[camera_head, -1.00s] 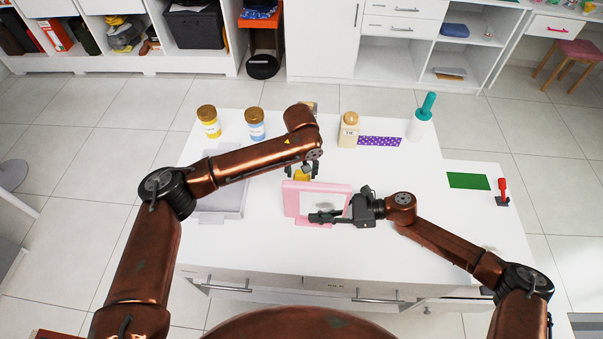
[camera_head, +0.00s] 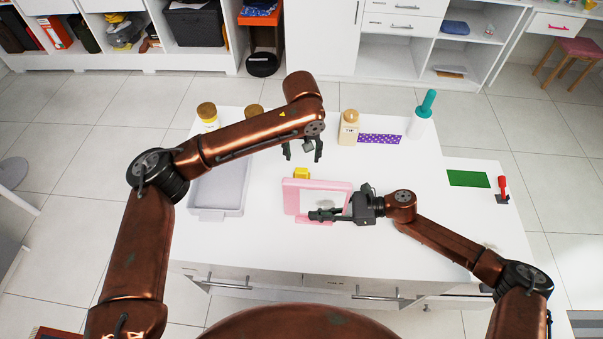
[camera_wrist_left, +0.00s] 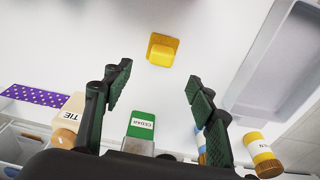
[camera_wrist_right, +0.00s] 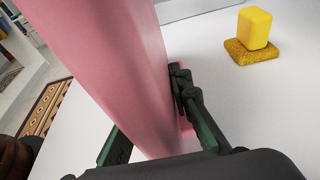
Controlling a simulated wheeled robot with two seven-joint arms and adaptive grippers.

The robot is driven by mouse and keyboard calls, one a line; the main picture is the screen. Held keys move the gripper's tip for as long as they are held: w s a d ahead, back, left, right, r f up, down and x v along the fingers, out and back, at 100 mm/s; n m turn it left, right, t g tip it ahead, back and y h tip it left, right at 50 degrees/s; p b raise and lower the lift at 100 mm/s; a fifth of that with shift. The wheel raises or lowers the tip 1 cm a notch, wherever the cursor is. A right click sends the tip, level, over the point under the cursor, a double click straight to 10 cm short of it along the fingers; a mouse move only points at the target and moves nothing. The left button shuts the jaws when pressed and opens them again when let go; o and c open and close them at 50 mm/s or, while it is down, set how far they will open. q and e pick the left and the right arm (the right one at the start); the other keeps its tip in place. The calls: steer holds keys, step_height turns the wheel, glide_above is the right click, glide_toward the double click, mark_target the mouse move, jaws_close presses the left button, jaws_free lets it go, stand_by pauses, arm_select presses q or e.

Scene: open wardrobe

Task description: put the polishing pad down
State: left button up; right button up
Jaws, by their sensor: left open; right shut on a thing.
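The polishing pad (camera_head: 301,173) is a yellow block on a darker yellow base. It rests upright on the white table, behind the pink-framed mirror (camera_head: 290,200). It also shows in the left wrist view (camera_wrist_left: 162,49) and, with its spongy base, in the right wrist view (camera_wrist_right: 255,35). My left gripper (camera_head: 303,157) is open and empty, raised clear of the pad. My right gripper (camera_head: 325,216) is shut on the pink-framed mirror, holding it at its right and lower part. The mirror's pink side (camera_wrist_right: 110,60) fills much of the right wrist view.
A grey tray (camera_head: 214,214) lies left of the mirror. A purple dotted cloth (camera_head: 380,139) lies between. The table's front middle is clear.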

mark_target(301, 170)
arm_select(q)
steer(key=f, duration=0.3)
steer(key=w+f, duration=0.1)
steer(key=f, duration=0.5)
steer(key=shift+w+a+f, duration=0.2)
steer(key=shift+w+f, duration=0.15)
steer(key=shift+c, duration=0.4)
steer(key=c, duration=1.2)
steer(key=shift+o, duration=0.2)
step_height(301, 170, up, 10)
